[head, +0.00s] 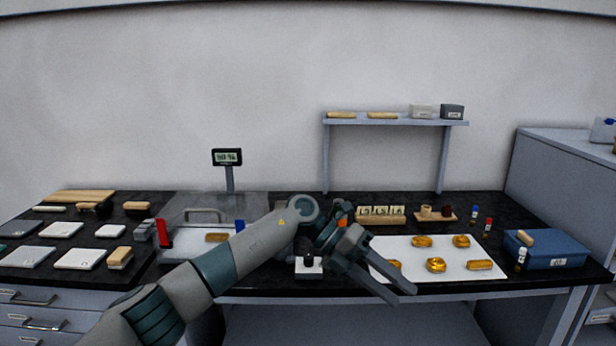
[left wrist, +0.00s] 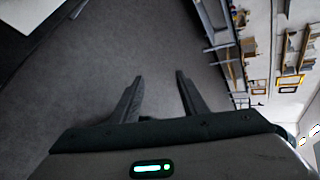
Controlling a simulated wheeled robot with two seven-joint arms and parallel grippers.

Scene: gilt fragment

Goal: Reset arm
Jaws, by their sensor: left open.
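My left arm comes in from the lower left in the head view, and my left gripper (head: 398,291) is at the front edge of the bench (head: 350,288). Its two fingers are apart with nothing between them. In the left wrist view the open left gripper (left wrist: 158,92) shows against bare grey floor (left wrist: 150,40). In the head view the gripper overlaps the left part of a white mat (head: 450,263) with several gold pieces (head: 436,265) on it. The arm hides part of the bench's middle. My right gripper is not in view.
A blue box (head: 552,252) stands at the right end. A scale display (head: 227,157) stands at the back, with a red block (head: 165,233) in front to its left. Several pale tiles (head: 80,258) lie at the left. A raised shelf (head: 395,122) spans the back.

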